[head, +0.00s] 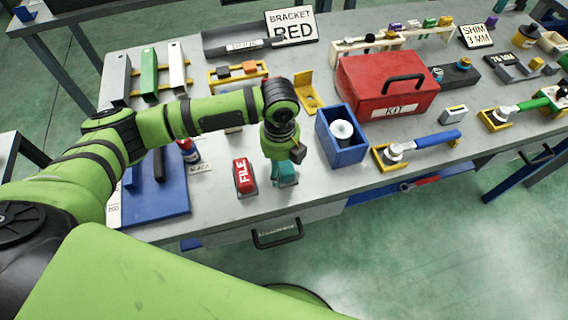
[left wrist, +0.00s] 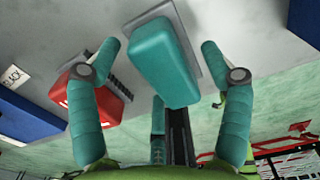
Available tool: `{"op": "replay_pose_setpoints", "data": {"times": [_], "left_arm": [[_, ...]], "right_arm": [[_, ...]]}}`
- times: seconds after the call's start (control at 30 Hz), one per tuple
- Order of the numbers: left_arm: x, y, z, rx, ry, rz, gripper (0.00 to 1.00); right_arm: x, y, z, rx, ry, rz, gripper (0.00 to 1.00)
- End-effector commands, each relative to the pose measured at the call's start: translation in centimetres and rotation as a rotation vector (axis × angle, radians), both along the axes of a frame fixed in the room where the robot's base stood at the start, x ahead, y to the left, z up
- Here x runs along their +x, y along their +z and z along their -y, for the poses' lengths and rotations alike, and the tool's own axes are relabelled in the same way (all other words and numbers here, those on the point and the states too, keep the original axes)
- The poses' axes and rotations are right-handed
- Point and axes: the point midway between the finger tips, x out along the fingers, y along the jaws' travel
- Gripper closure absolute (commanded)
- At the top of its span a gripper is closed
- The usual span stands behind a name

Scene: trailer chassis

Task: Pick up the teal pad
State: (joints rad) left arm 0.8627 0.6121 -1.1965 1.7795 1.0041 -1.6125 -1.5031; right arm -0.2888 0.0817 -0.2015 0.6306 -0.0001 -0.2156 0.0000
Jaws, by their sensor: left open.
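The teal pad (left wrist: 163,65) is a rounded block on a grey plate, and it lies between the spread fingers of my left gripper (left wrist: 159,47) in the left wrist view. Gaps show on both sides, so the fingers look apart from it. In the head view the left gripper (head: 283,155) points down over the teal pad (head: 287,175) near the front edge of the grey table. The wrist and fingers hide part of the pad there. My left gripper is open. My right gripper is not in view.
A blue open box (head: 342,140) is to the right, with a red KIT box (head: 375,90) behind. A drawer handle (head: 277,236) sits below the front edge.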

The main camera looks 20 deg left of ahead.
Motion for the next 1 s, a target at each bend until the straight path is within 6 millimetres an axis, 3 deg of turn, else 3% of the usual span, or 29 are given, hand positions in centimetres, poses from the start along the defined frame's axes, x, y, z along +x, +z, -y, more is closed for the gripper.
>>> {"op": "replay_pose_setpoints", "data": {"times": [0.03,0.2,0.43,0.67,0.97,1.0], "left_arm": [[0.0,0.0,0.0,0.0,0.0,0.0,0.21],[0.0,0.0,0.0,0.0,0.0,0.0,0.87],[0.0,0.0,0.0,0.0,0.0,0.0,0.88],[0.0,0.3,0.0,-0.001,0.0,0.001,0.88],[0.2,4.1,0.0,-0.002,-0.001,0.005,0.88],[0.6,4.5,1.1,-0.006,-0.003,0.006,0.88]], "right_arm": [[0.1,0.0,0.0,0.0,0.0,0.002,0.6],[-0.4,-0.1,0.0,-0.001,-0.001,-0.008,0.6],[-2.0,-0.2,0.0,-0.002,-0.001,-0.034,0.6],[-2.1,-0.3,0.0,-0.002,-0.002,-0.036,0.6],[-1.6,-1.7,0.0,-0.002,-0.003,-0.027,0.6],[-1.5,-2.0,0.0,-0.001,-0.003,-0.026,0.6]]}}
